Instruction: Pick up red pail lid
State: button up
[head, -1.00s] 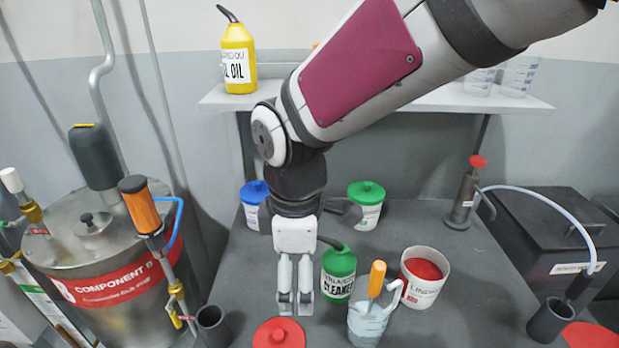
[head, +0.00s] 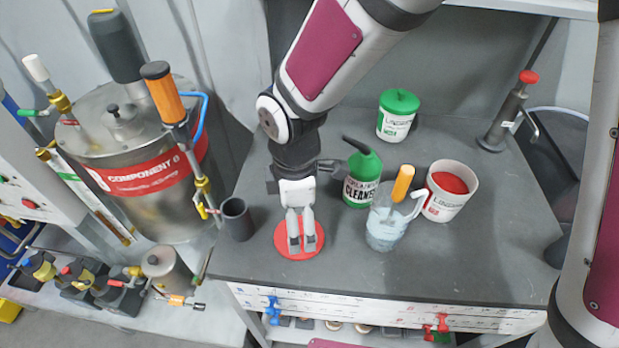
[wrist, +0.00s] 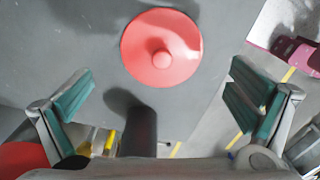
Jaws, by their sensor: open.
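The red pail lid (head: 283,242) lies flat on the grey workbench, near its front left part. It is a round disc, and its centre knob shows in the wrist view (wrist: 161,59). My gripper (head: 302,246) points down over the lid in the head view and hides its middle. In the wrist view my gripper (wrist: 160,105) has its fingers wide apart, with nothing between them, and the lid shows whole, ahead of the fingers. The exact height above the lid is hard to tell. An open white pail (head: 437,207) with red contents stands to the right on the bench.
A dark cup (head: 237,219) stands close left of the lid. A green cleaner bottle (head: 362,178) and a clear jug (head: 384,227) with an orange-handled tool stand to the right. A green-lidded pail (head: 397,118) is behind. The bench's front edge (head: 380,294) lies just before the lid.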

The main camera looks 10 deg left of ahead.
jog(key=shift+s+f, duration=0.1)
jog(key=shift+f, duration=2.3)
jog(key=c, duration=2)
jog(key=shift+c, duration=0.2)
